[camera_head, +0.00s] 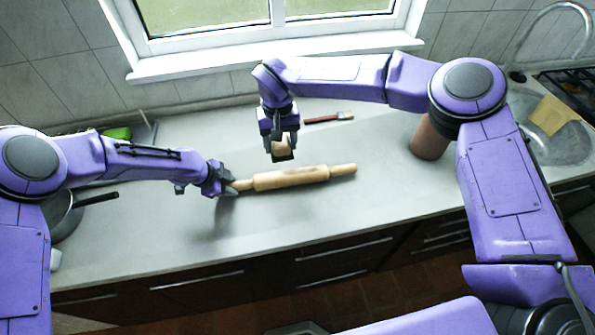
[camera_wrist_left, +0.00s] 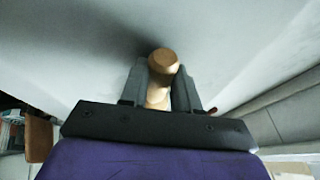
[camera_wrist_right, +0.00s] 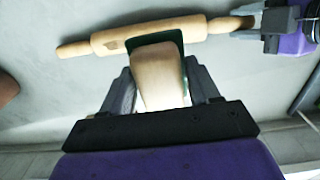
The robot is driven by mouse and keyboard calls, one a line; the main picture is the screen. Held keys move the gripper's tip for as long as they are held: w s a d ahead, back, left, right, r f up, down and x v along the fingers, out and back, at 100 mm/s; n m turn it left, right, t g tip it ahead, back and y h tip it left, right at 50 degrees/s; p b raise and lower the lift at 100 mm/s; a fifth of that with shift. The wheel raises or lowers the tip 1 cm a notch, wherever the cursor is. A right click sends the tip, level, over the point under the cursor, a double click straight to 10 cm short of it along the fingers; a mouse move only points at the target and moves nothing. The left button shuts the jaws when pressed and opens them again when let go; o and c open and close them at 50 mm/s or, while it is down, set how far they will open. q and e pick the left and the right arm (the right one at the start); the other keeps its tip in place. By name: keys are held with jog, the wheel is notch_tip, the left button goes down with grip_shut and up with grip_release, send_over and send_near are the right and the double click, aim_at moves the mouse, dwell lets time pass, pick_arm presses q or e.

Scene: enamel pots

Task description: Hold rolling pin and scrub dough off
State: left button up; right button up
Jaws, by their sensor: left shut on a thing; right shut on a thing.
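The wooden rolling pin (camera_head: 292,178) lies across the middle of the counter, a little tilted. My left gripper (camera_head: 229,184) is shut on its left handle, which shows end-on between the fingers in the left wrist view (camera_wrist_left: 162,62). My right gripper (camera_head: 281,143) is shut on a wooden scrubber (camera_wrist_right: 160,75) with a dark green edge. The scrubber is just behind and above the pin's barrel in the head view; I cannot tell whether they touch. A brownish dough patch (camera_wrist_right: 116,46) shows on the barrel beside the scrubber in the right wrist view.
A brush with a reddish handle (camera_head: 328,118) lies behind the pin. A terracotta-coloured cylinder (camera_head: 430,138) stands at right, near the sink (camera_head: 570,150) with a yellow cloth (camera_head: 552,115). A dark pan (camera_head: 62,217) is at far left. The counter in front of the pin is clear.

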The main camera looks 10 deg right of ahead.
notch_tip(320, 180, up, 2)
jog(key=shift+r, duration=0.1)
jog(key=d, duration=1)
dwell(0.4)
jog(key=a, duration=1)
jog(key=shift+a, duration=0.1)
send_over(282, 174)
jog(key=shift+f, duration=5.05)
jog(key=shift+f, duration=1.55)
